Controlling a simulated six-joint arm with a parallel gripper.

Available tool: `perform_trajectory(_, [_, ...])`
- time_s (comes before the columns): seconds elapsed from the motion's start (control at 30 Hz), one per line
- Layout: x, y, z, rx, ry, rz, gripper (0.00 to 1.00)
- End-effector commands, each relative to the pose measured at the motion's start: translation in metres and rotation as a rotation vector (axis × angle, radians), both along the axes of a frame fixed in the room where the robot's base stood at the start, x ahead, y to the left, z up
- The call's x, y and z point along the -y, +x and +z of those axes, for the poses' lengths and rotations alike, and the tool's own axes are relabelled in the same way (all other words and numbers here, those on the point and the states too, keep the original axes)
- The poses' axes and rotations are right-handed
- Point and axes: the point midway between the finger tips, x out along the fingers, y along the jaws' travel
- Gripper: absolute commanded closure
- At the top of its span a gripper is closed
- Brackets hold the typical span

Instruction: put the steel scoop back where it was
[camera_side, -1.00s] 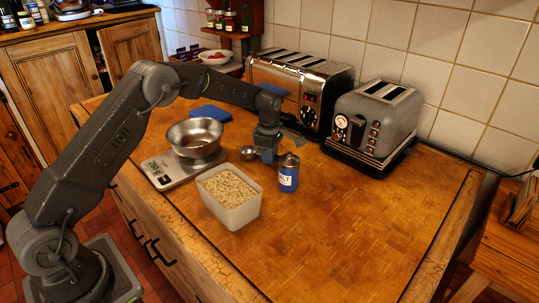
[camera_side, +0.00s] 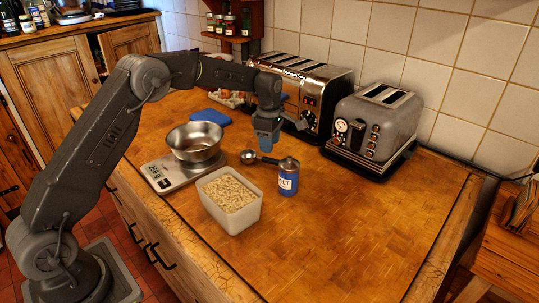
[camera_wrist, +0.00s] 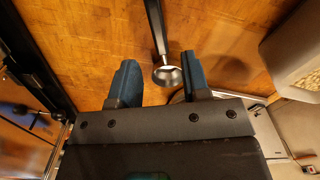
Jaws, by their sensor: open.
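The steel scoop (camera_side: 248,157) lies on the wooden counter between the scale and the blue salt can (camera_side: 288,180). Its dark handle points right and its end passes behind the can; I cannot tell if they touch. My gripper (camera_side: 267,143) is above the scoop, pointing down and apart from it. In the wrist view the scoop's bowl (camera_wrist: 167,76) and handle show between the two spread blue fingers of my gripper (camera_wrist: 159,58). Nothing is held.
A white tub of oats (camera_side: 228,212) stands in front of the scoop. A steel bowl (camera_side: 195,139) sits on a kitchen scale (camera_side: 165,183) to the left. Two toasters, chrome (camera_side: 303,78) and grey (camera_side: 378,118), stand along the wall. The counter at front right is clear.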

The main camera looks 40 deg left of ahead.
Motion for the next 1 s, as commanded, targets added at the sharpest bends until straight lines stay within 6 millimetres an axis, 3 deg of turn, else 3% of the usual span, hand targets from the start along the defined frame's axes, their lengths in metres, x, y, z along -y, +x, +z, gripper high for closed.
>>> perform_trajectory(0.2, [0.0,0.0,0.041,0.002,0.001,0.0,0.57])
perform_trajectory(0.57, [0.001,-0.001,0.06,0.002,0.001,-0.006,0.57])
perform_trajectory(0.67, [0.004,-0.008,0.073,0.017,0.003,-0.061,0.57])
perform_trajectory(0.77, [0.013,-0.027,0.1,0.053,0.013,-0.193,0.57])
perform_trajectory(1.0, [0.04,-0.113,0.169,0.164,0.079,-0.684,0.57])
